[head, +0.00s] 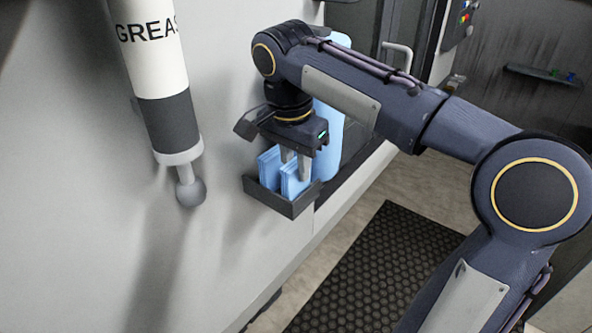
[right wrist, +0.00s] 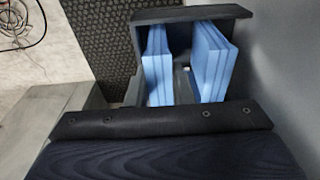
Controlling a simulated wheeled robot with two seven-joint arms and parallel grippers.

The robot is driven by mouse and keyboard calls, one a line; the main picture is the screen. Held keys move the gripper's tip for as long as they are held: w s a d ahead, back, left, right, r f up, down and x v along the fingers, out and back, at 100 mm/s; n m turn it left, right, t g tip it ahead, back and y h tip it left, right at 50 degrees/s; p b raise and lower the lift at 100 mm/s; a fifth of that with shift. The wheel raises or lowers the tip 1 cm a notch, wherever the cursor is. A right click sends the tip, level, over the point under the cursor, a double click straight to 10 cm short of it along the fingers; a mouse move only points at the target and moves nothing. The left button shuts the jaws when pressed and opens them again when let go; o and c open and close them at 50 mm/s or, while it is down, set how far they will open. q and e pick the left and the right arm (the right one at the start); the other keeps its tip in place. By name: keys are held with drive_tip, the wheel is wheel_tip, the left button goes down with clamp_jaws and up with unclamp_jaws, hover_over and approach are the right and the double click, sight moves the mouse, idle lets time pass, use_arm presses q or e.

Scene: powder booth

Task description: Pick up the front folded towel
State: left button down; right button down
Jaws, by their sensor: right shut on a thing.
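The front folded towel (head: 292,181) is light blue and stands upright in a small dark open holder (head: 277,202) on the pale wall. A second blue folded towel (head: 268,168) stands beside it, further left. My right gripper (head: 296,171) points down into the holder and is shut on the front towel, which is still inside the holder walls. In the right wrist view, two blue folded stacks (right wrist: 157,66) stand in the holder (right wrist: 192,19) with a grey finger between them; the fingers are mostly hidden there. My left gripper does not show.
A white and grey grease tube (head: 153,70) hangs on the wall left of the holder. A light blue rounded object (head: 331,120) stands close behind my right gripper. A dark textured mat (head: 375,270) lies on the floor below. A small shelf (head: 543,75) is at the far right.

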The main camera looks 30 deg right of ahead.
drive_tip(key=shift+s+r, duration=0.15)
drive_tip(key=shift+r, duration=0.35)
drive_tip(key=r, duration=0.6)
drive_tip(key=shift+s+d+b, duration=0.2)
drive_tip(key=shift+s+b, duration=0.1)
drive_tip(key=shift+b, duration=0.05)
drive_tip(key=s+d, duration=0.3)
drive_tip(key=s, duration=0.5)
drive_tip(key=s+d, duration=0.4)
drive_tip(key=s, duration=0.5)
drive_tip(key=shift+s, duration=0.3)
drive_tip(key=shift+d, duration=0.1)
